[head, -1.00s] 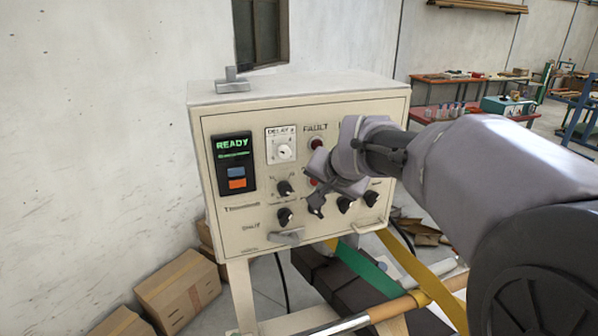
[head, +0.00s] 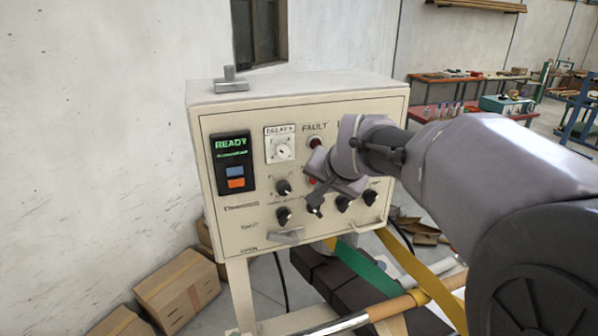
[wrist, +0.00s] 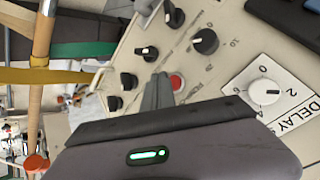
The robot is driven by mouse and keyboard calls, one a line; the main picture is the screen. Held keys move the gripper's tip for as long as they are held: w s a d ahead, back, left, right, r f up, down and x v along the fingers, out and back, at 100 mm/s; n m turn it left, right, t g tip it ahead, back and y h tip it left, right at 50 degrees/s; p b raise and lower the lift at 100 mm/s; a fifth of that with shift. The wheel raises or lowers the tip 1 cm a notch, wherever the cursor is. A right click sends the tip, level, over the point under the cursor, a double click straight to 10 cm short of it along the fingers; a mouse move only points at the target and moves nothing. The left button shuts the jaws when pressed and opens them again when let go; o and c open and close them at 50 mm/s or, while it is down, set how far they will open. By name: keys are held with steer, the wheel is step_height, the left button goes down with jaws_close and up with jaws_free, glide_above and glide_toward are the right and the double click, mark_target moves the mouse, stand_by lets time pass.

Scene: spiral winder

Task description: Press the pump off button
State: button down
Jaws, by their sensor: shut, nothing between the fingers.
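The control panel (head: 222,222) is a cream box with knobs, lamps and a dark READY display. A round red button (wrist: 177,82) sits on its face in the wrist view, above a row of black knobs. In the head view my gripper mostly hides it; only a bit of red shows. I cannot read a label for it. My gripper (wrist: 161,80) is shut and empty, with its fingertips close beside the red button. I cannot tell whether they touch the panel. In the head view my gripper (head: 324,180) is in front of the panel's middle.
Several black knobs (head: 284,187) surround the spot. The DELAY dial (head: 281,150) and red FAULT lamp (head: 315,142) are above. A blue and an orange button (head: 236,183) are at left. A bar handle (head: 286,236) juts out low; cardboard boxes (head: 177,288) stand on the floor.

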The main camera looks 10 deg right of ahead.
stand_by(0.7)
steer(key=shift+w+a, duration=0.1)
steer(key=shift+w, duration=0.35)
steer(key=shift+w, duration=0.25)
stand_by(0.4)
steer(key=shift+s+b, duration=0.4)
steer(key=shift+s, duration=0.3)
steer(key=shift+s+d+b, duration=0.2)
steer(key=shift+s+b, duration=0.2)
steer(key=shift+s, duration=0.45)
steer(key=shift+s+d+b, duration=0.2)
steer(key=shift+s+b, duration=0.25)
steer(key=shift+s, duration=0.35)
steer(key=shift+s+d+b, duration=0.2)
steer(key=shift+s+b, duration=0.2)
steer(key=shift+s, duration=0.45)
